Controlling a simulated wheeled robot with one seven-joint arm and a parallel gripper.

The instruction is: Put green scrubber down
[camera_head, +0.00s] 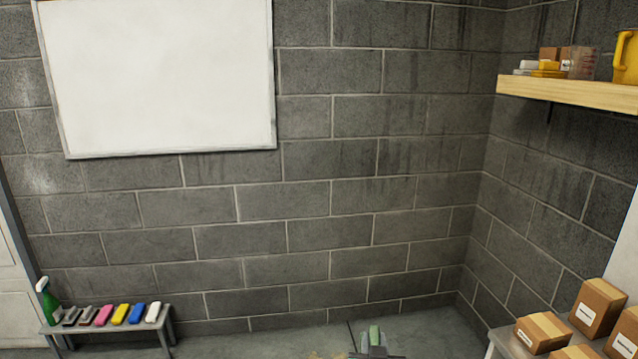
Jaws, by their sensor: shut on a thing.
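My gripper (372,351) shows at the bottom edge of the head view, right of the middle. It is shut on the green scrubber (374,334), a small pale green block standing up between the grey fingers. Both are small here, and the lower part of the gripper is cut off by the frame edge. The scrubber is held in front of the grey floor and the foot of the block wall, apart from the furniture in view.
A low grey bench (60,329) at the lower left carries a green spray bottle (47,301) and a row of coloured pads (120,313). A table (507,342) at the lower right holds cardboard boxes (597,307). A wooden shelf (570,92) juts from the right wall.

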